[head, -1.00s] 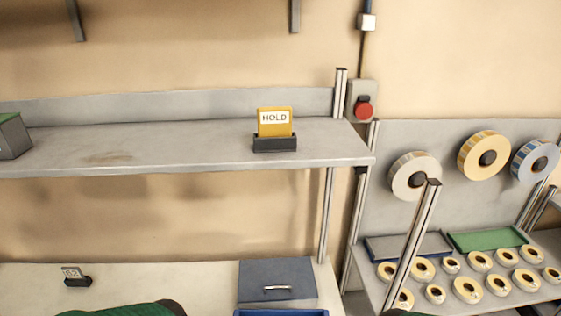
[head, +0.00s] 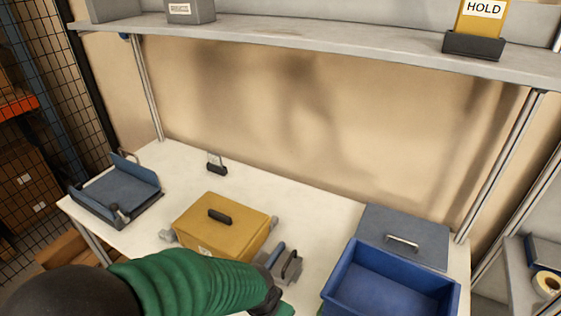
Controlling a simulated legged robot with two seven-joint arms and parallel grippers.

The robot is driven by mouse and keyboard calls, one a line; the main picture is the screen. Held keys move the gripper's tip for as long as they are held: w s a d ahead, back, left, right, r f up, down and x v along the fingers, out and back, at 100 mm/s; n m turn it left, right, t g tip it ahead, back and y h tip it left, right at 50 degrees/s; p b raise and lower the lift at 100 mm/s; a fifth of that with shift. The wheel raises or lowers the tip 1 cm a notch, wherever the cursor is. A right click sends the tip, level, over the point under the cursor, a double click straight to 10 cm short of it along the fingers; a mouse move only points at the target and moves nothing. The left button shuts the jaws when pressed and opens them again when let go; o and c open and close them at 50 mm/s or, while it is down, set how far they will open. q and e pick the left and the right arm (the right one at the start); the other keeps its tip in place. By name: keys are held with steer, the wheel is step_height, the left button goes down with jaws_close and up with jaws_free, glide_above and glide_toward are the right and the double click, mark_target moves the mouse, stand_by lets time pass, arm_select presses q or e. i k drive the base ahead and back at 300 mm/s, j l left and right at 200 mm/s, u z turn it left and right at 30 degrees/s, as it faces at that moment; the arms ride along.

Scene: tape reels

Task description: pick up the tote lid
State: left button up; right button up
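The tote lid appears to be a flat blue-grey panel (head: 425,225) with a pale bar handle (head: 402,242), on the bench at the right. It lies directly behind an open blue tote (head: 337,285), which hides its front edge. My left arm, in a green sleeve, crosses the bottom of the view. My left gripper (head: 283,262) shows as two dark upright fingers with a gap between them, beside the yellow box. It looks open and empty, and is well to the left of the lid. My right gripper is not in view.
A yellow box (head: 215,228) with a black handle stands mid-bench. A blue tray stand (head: 122,190) is at the left, and a small card holder (head: 216,165) at the back. A shelf (head: 330,48) overhangs the bench. Bare white bench (head: 300,205) lies between the box and lid.

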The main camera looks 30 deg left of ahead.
mark_target(227, 226)
steer(key=k+j+u, duration=0.15)
steer(key=u, duration=0.2)
steer(key=k+j+u, duration=0.1)
steer(key=j+u, duration=0.55)
steer(key=l+z, duration=0.1)
steer(key=z, duration=1.4)
steer(key=u, duration=1.5)
steer(key=k, duration=0.05)
